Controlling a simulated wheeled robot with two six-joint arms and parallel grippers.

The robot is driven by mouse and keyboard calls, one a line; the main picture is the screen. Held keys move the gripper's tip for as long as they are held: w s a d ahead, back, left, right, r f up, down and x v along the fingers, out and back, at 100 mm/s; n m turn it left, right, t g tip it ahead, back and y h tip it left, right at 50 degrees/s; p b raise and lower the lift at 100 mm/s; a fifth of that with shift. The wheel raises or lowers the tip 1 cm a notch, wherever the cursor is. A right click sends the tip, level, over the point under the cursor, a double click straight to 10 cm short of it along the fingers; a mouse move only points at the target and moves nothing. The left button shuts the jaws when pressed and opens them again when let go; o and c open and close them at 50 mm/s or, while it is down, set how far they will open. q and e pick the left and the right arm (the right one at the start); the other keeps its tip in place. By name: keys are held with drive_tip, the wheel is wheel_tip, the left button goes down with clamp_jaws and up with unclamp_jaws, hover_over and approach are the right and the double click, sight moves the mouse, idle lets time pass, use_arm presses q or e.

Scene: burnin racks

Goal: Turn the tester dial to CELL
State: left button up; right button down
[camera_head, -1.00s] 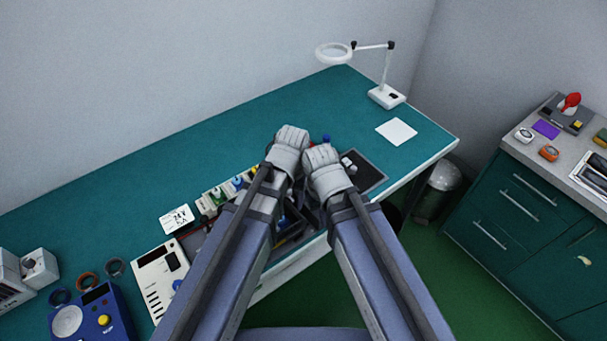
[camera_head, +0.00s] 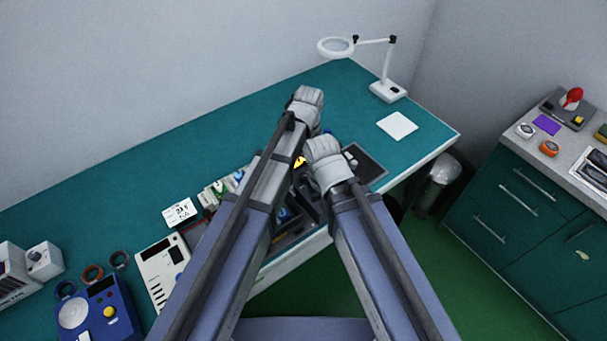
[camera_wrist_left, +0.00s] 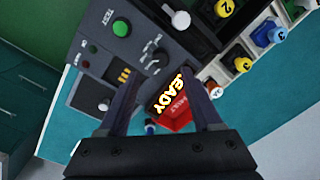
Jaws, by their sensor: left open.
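In the left wrist view the tester (camera_wrist_left: 135,55) is a dark grey panel with a green button (camera_wrist_left: 121,27) marked TEST. A dark round dial (camera_wrist_left: 159,57) with small markings around it sits on the panel, beyond my fingertips. Its pointer setting is too small to read. My left gripper (camera_wrist_left: 160,86) is open, its two dark fingers apart and empty over the panel's lower edge.
Numbered yellow (camera_wrist_left: 243,64) and blue (camera_wrist_left: 277,35) caps stand beside the panel. The bench's back is clear.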

sight(303, 175)
use_arm(q)
wheel_tip(303, 175, down, 6)
drive_tip(key=b, duration=0.5)
drive_tip(key=shift+a+f, duration=0.15)
clamp_jaws()
idle(0.3)
